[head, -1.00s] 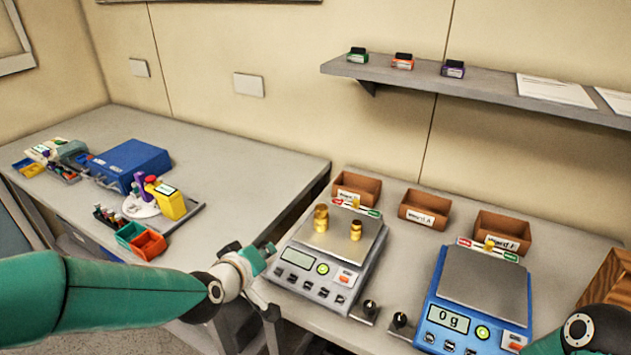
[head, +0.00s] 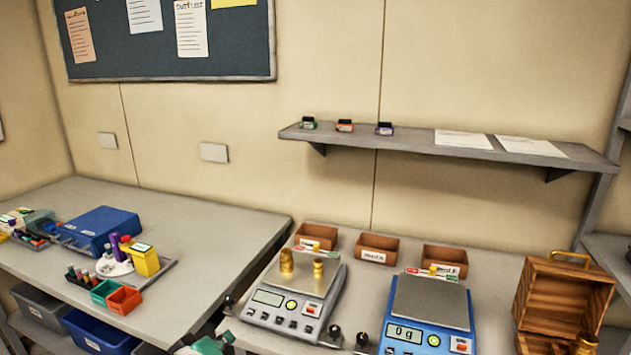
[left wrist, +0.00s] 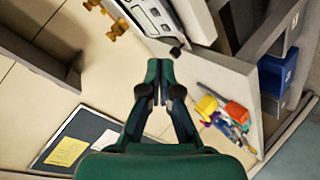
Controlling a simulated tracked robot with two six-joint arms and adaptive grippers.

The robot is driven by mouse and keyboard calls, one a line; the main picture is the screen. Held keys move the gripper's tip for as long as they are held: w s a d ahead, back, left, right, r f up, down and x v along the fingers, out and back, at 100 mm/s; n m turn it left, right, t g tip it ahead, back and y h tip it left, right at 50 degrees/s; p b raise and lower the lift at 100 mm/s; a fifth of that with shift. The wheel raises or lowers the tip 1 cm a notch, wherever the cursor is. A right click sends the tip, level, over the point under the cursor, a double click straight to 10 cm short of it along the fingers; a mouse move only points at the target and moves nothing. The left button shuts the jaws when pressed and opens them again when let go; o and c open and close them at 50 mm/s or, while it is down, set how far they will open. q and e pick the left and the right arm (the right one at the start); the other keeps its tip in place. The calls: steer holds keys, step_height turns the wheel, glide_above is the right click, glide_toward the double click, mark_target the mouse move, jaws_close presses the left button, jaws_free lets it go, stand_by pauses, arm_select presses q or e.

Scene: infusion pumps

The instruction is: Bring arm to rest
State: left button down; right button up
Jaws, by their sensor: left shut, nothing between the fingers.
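My left gripper (left wrist: 158,85) shows in the left wrist view with its two green fingers together and nothing between them. In the head view only a green part of it (head: 210,345) shows at the bottom edge, in front of the silver scale (head: 285,300). It appears apart from the scale and the table. In the left wrist view the scale (left wrist: 150,15) is at the top, beyond the fingertips. My right gripper is not in view.
Brass weights (head: 287,262) stand on the silver scale. A blue scale (head: 430,305) reading 0 g is to its right, near a wooden box (head: 562,295). Brown bins (head: 377,247) stand behind. The left table (head: 215,240) holds a blue box (head: 100,228) and has free room.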

arm_select(q)
steer(key=s+f+g, duration=0.3)
steer(key=s+f, duration=0.2)
steer(key=f, duration=0.6)
steer(key=s+f+g, duration=0.3)
steer(key=s+f, duration=0.1)
steer(key=f, duration=0.8)
steer(key=s+d+f+m+g+h, duration=0.1)
steer(key=s+d+f+m+g, duration=0.1)
steer(key=s+f, duration=0.3)
steer(key=s+d+f+m+g, duration=0.3)
steer(key=s+f, duration=0.2)
steer(key=s, duration=0.7)
steer(key=shift+m+h, duration=0.3)
steer(key=shift+h, duration=0.1)
steer(key=shift+w+f, duration=0.1)
